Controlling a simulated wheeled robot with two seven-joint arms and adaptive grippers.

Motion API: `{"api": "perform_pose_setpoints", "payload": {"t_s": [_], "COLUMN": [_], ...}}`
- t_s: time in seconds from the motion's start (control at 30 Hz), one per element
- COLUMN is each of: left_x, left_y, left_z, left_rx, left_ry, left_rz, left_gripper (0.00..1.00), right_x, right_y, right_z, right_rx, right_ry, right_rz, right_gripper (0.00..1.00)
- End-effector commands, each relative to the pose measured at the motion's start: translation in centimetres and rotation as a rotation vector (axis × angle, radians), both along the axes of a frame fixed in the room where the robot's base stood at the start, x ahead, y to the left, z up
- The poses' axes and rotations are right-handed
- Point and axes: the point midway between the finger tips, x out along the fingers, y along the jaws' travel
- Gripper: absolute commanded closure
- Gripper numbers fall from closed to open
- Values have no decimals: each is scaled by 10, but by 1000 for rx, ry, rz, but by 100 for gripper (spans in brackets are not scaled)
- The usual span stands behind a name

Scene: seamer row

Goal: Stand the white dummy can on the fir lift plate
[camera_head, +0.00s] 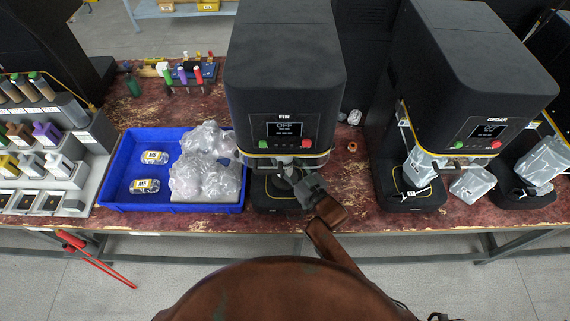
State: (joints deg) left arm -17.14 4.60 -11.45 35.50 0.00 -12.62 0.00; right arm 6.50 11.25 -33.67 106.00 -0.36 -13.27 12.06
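The fir machine (285,75) is a dark seamer with a FIR label and a lit screen, standing at the middle of the bench. Its lift plate (280,186) is a dark disc low in its opening, partly hidden by my gripper. My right gripper (297,181) reaches in from below, with its fingers at the front of the opening over the plate. I cannot tell whether its fingers are open or shut, or whether they hold anything. I cannot make out a white dummy can for certain. My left gripper is not in view.
A blue tray (122,203) at left holds clear bags (205,180) and two labelled packs (145,186). The cedar machine (480,75) stands at right with grey-wrapped items (472,184) near it. A small brown ring (352,147) lies between the machines, where some bench is clear.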

Motion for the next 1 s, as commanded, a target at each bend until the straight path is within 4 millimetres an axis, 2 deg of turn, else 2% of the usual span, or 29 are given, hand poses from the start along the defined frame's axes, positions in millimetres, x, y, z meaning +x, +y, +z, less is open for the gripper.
{"api": "perform_pose_setpoints", "payload": {"t_s": [0.3,0.7,0.73,1.0], "left_x": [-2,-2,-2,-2], "left_y": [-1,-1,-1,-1], "left_z": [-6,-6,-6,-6], "left_rx": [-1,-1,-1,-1], "left_ry": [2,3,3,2], "left_rz": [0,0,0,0], "left_gripper": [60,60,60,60], "right_x": [2,3,3,3], "right_y": [0,0,0,0], "right_z": [-36,-42,-42,-42], "right_rx": [1,1,0,0], "right_ry": [-1,-1,0,0], "right_rz": [0,0,0,0], "right_gripper": [89,89,58,42]}}
